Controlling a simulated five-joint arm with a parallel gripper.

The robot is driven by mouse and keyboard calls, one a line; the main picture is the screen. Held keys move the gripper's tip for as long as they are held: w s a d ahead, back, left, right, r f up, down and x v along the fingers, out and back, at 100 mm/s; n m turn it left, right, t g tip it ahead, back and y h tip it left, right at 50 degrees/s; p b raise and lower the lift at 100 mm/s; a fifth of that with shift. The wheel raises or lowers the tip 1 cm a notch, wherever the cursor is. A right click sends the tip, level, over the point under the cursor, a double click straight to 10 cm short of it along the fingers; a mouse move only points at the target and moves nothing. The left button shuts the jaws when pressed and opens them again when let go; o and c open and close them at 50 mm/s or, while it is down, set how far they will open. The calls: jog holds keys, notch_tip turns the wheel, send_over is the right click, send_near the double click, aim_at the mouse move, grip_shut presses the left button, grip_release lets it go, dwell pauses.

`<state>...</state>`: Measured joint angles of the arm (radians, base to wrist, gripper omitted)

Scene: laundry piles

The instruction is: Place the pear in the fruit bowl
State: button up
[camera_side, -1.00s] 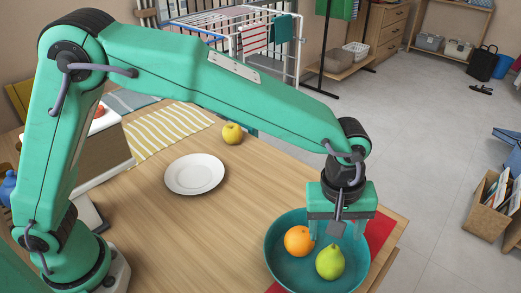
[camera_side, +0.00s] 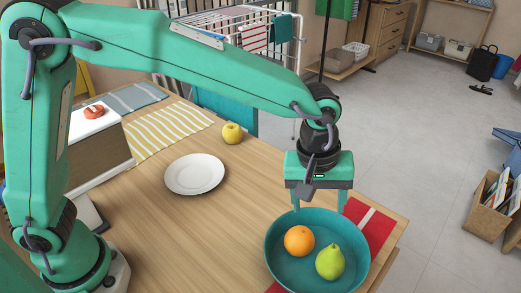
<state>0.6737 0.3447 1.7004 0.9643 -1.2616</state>
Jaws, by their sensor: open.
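The green pear (camera_side: 330,262) lies in the teal fruit bowl (camera_side: 277,272), at the right of the bowl's inside. An orange (camera_side: 299,241) lies beside it on the left. My gripper (camera_side: 319,203) is above the bowl's far rim, with its fingers spread apart and nothing between them. It is clear of the pear, which is in full view.
A white plate (camera_side: 195,174) and a yellow apple (camera_side: 232,133) are on the wooden table (camera_side: 180,235). A red cloth (camera_side: 368,229) lies under the bowl. A striped cloth (camera_side: 160,135) lies at the back. The table's middle is clear.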

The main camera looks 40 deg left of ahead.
jog(key=s+a+r+m+t, duration=0.15)
jog(key=a+r, duration=0.25)
jog(key=a, duration=0.5)
jog(key=s+a+r+m+t, duration=0.15)
jog(key=a+r, duration=0.25)
jog(key=a, duration=0.4)
jog(key=s+a+m+t+y, duration=0.1)
jog(key=s+a+m, duration=0.2)
jog(key=s+a, duration=0.9)
jog(key=shift+s+a+f+m, duration=0.15)
jog(key=shift+s+a+m, duration=0.1)
jog(key=shift+a+m, duration=0.25)
